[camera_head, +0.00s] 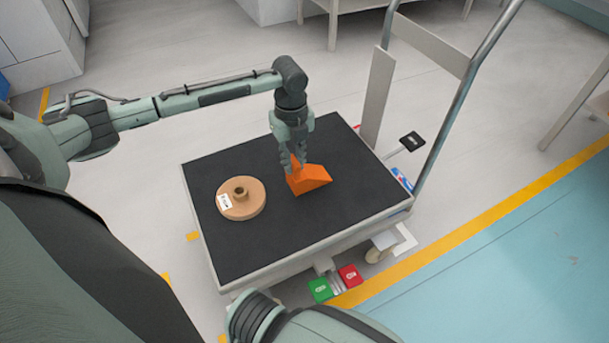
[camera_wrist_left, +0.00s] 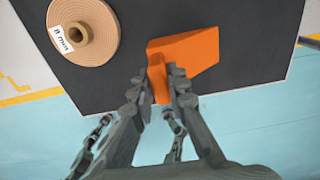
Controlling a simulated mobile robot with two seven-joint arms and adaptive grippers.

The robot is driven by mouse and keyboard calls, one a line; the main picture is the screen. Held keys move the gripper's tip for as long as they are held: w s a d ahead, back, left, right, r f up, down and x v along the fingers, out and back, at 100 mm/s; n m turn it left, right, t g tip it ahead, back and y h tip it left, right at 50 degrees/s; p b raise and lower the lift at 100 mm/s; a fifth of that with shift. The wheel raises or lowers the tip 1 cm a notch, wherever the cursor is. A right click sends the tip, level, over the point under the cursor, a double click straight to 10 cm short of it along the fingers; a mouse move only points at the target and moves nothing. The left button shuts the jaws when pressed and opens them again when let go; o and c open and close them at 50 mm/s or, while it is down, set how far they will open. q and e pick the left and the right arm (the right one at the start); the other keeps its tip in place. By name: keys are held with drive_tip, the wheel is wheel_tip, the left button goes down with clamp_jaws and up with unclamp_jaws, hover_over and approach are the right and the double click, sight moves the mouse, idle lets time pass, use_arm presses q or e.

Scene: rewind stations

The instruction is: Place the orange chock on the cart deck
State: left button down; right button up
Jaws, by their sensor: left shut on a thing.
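The orange chock (camera_head: 312,179) is at the middle of the black cart deck (camera_head: 270,238), right of a tan roll. My left gripper (camera_head: 293,165) comes down from above and is shut on the chock's upright part. In the left wrist view the chock (camera_wrist_left: 190,52) shows between and beyond the fingers (camera_wrist_left: 161,88). It is over the dark deck (camera_wrist_left: 262,45); I cannot tell for certain whether its underside touches the deck. My right gripper is not in view; part of my right arm shows at the bottom of the head view.
A tan roll (camera_head: 250,200) with a white label lies on the deck's left half. The cart's metal handle (camera_head: 456,110) rises at the right. Green (camera_head: 320,289) and red (camera_head: 350,275) pedals sit at the near edge. The deck's near right part is clear.

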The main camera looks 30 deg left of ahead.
sight(305, 173)
use_arm(q)
drive_tip(key=shift+w+d+f, duration=0.35)
drive_tip(key=shift+d+f, duration=0.1)
drive_tip(key=shift+d, duration=0.2)
drive_tip(key=shift+w+d+f, duration=0.35)
drive_tip(key=shift+d+f, duration=0.05)
drive_tip(key=shift+d, duration=0.2)
wheel_tip(305, 173, down, 4)
drive_tip(key=shift+r, duration=0.1)
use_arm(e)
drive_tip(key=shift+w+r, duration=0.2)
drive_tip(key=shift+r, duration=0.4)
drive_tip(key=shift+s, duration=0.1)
use_arm(q)
drive_tip(key=c, duration=1.5)
unclamp_jaws()
drive_tip(key=shift+f, duration=0.2)
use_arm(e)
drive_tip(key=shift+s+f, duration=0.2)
use_arm(q)
drive_tip(key=shift+r, duration=0.1)
